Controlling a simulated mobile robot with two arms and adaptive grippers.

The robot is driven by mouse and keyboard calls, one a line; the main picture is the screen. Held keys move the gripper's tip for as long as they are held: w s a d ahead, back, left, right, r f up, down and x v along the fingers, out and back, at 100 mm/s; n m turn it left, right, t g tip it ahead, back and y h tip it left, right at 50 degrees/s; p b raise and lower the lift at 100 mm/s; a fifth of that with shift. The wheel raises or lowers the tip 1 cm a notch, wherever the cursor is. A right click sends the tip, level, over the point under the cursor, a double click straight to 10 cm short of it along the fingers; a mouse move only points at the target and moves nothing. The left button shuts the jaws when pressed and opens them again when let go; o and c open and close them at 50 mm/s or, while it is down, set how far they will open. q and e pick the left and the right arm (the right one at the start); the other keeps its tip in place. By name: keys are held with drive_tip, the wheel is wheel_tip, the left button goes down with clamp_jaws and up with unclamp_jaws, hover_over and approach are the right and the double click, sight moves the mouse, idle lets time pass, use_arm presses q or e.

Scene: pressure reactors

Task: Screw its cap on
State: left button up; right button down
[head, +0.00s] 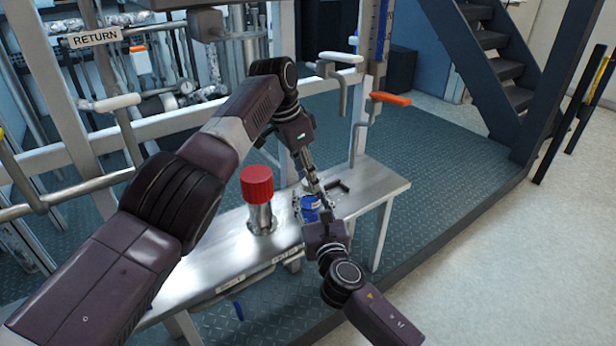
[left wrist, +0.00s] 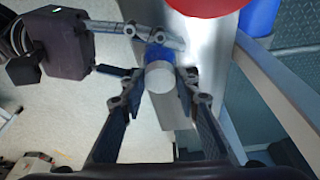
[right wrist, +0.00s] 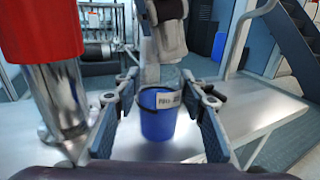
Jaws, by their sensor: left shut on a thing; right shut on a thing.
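My left gripper (head: 316,190) points down from above at the container's top. In the left wrist view a pale grey round cap (left wrist: 158,77) is between the fingers of my left gripper (left wrist: 158,85), which is shut on it. The cap lines up with the blue container (left wrist: 159,53); whether its thread is engaged cannot be seen.
A steel cylinder (head: 261,218) with a red top (head: 257,184) stands on the bench (head: 385,186), left of my grippers. A dark bracket (head: 338,187) lies behind them. Pipes with white and orange handles (head: 390,99) rise at the back. The bench's right end is clear.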

use_arm(q)
drive_tip(key=o, duration=0.7)
drive_tip(key=shift+o, duration=0.5)
drive_tip(key=o, duration=0.5)
drive_tip(key=v, duration=0.7)
drive_tip(key=shift+r, duration=0.3)
use_arm(e)
drive_tip(key=c, duration=1.1)
unclamp_jaws()
drive_tip(key=shift+c, duration=0.2)
